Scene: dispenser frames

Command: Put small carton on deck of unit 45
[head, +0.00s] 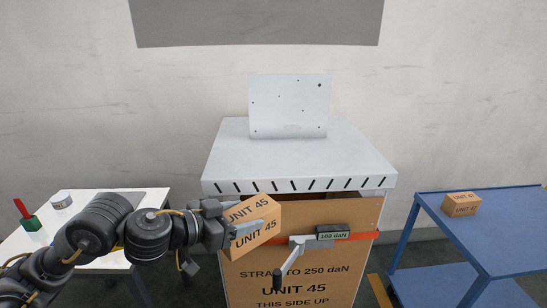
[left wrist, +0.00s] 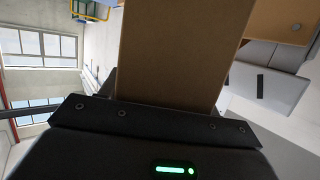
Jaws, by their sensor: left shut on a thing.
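The small carton (head: 259,223) is a brown box with UNIT 45 printed on it. My left gripper (head: 238,219) is shut on it and holds it tilted in the air, in front of the large carton's upper left part. In the left wrist view the carton (left wrist: 178,50) fills the middle, beyond the dark gripper body. Unit 45 is a large brown carton (head: 290,278) with a white deck (head: 300,158) on top. In the head view the held carton appears lower than the deck's front edge. My right gripper is not in view.
A perforated white plate (head: 289,105) stands upright on the deck. Another small carton (head: 461,204) sits on the blue cart (head: 490,235) at right. A white table (head: 35,244) stands left.

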